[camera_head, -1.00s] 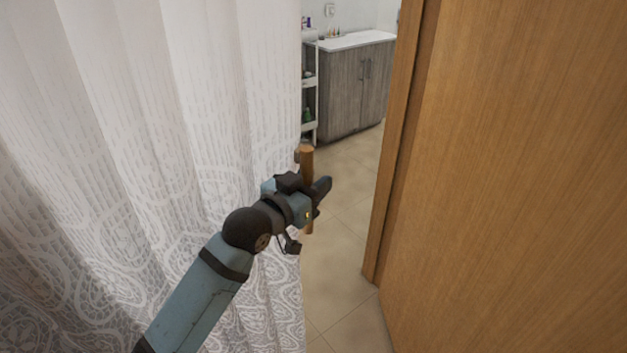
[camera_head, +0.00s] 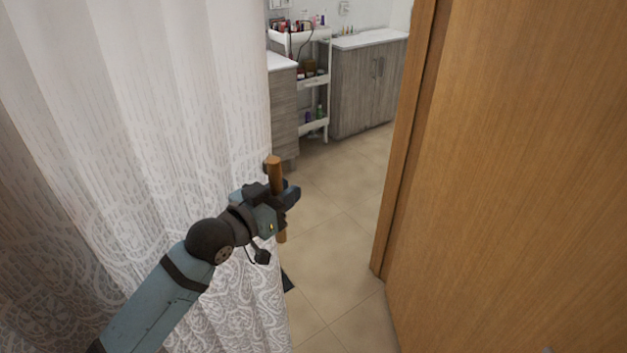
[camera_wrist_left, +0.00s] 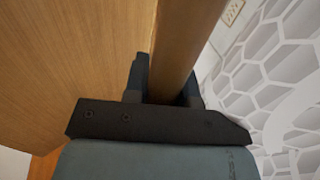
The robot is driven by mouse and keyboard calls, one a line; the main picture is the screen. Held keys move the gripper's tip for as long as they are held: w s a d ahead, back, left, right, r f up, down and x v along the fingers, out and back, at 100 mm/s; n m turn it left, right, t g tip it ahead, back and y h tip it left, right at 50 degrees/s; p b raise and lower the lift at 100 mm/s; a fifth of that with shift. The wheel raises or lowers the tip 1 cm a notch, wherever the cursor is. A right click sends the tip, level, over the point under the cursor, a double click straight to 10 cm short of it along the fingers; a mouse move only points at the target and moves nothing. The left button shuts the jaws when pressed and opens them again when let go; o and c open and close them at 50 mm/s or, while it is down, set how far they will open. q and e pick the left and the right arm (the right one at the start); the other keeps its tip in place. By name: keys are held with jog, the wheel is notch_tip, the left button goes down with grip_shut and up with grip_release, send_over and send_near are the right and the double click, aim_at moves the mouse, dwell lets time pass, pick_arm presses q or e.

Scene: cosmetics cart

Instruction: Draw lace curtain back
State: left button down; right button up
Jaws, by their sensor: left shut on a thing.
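The white lace curtain (camera_head: 190,90) hangs in folds over the left half of the head view, with a scroll pattern low down. A vertical wooden handle (camera_head: 275,175) stands at its right edge. My left gripper (camera_head: 284,196) is shut around this handle. How the handle joins the curtain is hidden.
A wooden door (camera_head: 510,180) and its frame fill the right side. Past the opening are a white cart (camera_head: 314,82) with cosmetics, a grey cabinet (camera_head: 365,85) and a drawer unit (camera_head: 283,110).

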pick_arm(q)
jog(key=w+a+p+v, duration=0.1)
jog(key=a+v, duration=0.1)
jog(key=v, duration=1)
jog(key=w+a+p+v, duration=0.1)
jog(key=w+a+v, duration=0.1)
jog(key=v, duration=1)
jog(key=shift+w, duration=0.25)
pick_arm(e)
jog(key=shift+s+a+r, duration=0.15)
jog(key=shift+a+r, duration=0.05)
jog(key=shift+r, duration=0.45)
jog(key=shift+s+a+r, duration=0.15)
jog(key=shift+r, duration=0.45)
pick_arm(q)
jog(key=shift+a+f, duration=0.1)
jog(key=shift+a, duration=0.05)
jog(key=c, duration=1.2)
grip_release()
jog(key=v, duration=1.3)
jog(key=shift+s+a, duration=0.3)
pick_arm(e)
jog(key=shift+r, duration=0.2)
